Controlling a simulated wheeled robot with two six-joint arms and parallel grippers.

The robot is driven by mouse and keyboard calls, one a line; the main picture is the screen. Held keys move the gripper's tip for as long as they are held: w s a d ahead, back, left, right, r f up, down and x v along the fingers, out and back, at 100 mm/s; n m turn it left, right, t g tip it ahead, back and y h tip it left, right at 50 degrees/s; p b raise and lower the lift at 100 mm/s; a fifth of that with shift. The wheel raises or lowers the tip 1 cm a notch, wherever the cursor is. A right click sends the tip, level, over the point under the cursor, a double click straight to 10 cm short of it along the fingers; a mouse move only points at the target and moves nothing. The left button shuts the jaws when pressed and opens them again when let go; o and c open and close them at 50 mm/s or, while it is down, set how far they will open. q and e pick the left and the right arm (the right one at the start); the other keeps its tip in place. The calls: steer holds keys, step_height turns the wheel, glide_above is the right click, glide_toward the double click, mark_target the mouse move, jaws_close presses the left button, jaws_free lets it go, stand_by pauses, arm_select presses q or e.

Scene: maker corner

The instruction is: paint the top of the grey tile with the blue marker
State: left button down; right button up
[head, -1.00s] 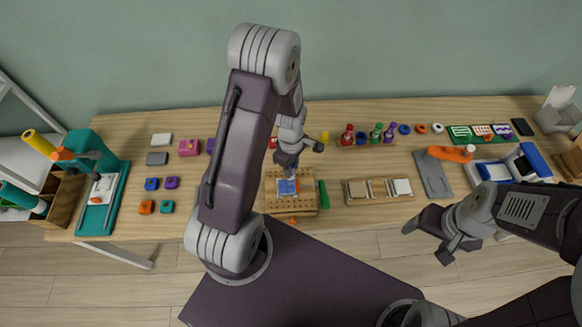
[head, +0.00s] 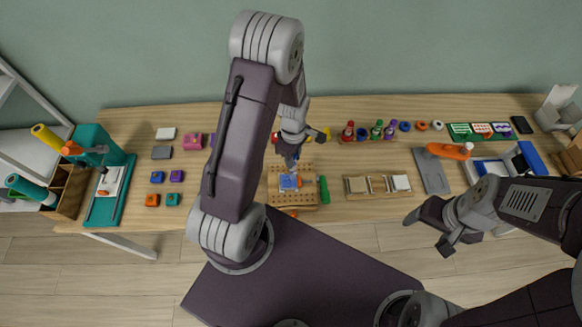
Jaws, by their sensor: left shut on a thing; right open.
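My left gripper (head: 290,160) is shut on the blue marker, which is mostly hidden by the fingers and points down. The gripper is just above the tile (head: 287,183) in the middle of the pegged wooden board (head: 278,202). Much of the tile's visible top looks blue; how much grey is left is too small to tell. I cannot tell whether the marker tip touches it. Small orange pieces sit beside the tile. My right gripper (head: 438,232) is open and empty, in front of the table's front edge at right.
A wooden tray (head: 360,194) with pale blocks is further right. Several small coloured blocks lie left of my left arm. Coloured bottles (head: 348,131) stand at the back. Bare tabletop (head: 335,165) lies between.

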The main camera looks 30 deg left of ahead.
arm_select(q)
steer(key=shift+s+f+b, duration=0.1)
steer(key=shift+f+b, duration=1.75)
steer(key=shift+f, duration=0.7)
steer(key=shift+f, duration=0.35)
steer(key=shift+a, duration=0.15)
steer(key=shift+s+a, duration=0.25)
steer(key=shift+a, duration=0.2)
steer(key=shift+s, duration=0.1)
steer(key=shift+s+a, duration=0.25)
steer(key=shift+a, duration=0.25)
steer(key=shift+s+d, duration=0.35)
steer(key=shift+s, duration=0.25)
steer(key=shift+s+d, duration=0.3)
steer(key=shift+s, duration=0.25)
